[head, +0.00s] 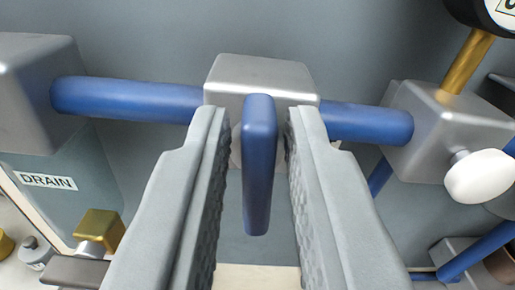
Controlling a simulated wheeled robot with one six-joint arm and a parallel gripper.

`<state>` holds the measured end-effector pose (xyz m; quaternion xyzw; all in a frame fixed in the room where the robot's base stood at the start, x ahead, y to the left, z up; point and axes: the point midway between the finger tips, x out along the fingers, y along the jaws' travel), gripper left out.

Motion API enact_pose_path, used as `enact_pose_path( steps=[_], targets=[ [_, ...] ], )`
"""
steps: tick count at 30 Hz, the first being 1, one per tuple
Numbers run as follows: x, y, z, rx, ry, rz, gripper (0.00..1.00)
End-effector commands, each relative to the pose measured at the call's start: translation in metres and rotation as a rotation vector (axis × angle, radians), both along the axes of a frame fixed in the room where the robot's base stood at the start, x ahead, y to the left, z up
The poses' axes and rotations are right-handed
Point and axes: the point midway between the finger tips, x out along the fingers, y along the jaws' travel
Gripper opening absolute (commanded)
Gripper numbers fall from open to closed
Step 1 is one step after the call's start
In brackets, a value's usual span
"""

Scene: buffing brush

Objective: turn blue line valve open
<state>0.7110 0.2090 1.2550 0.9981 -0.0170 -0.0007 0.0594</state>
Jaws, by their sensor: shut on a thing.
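The blue line is a blue pipe (125,98) running left to right across the head view into a silver valve body (262,75). The valve's blue lever handle (259,165) points down in the picture, across the pipe's direction. My gripper (257,130) has one grey padded finger on each side of the lever and is shut on it. The fingers hide parts of the pipe and valve body.
A silver block stands at the left above a DRAIN label (48,181) and a brass fitting (100,229). At the right are another silver block (455,125) with a white knob (480,176), a brass stem (467,60) and part of a gauge. A grey wall is behind.

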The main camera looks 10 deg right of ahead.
Motion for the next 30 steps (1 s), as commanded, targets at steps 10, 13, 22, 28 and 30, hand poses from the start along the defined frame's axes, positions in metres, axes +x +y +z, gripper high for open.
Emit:
enact_pose_path(
  steps=[10, 13, 22, 28, 30],
  targets=[
    [0.001, 0.005, -0.003, -0.298, 0.013, 0.0, 0.0],
    [0.001, 0.006, -0.004, -0.394, 0.016, 0.0, 0.0],
    [0.001, 0.009, -0.007, -0.679, 0.027, 0.0, 0.0],
    [0.001, 0.011, -0.009, -0.869, 0.034, 0.0, 0.0],
    [0.001, 0.011, -0.01, -0.935, 0.036, 0.0, 0.0]
  ],
)
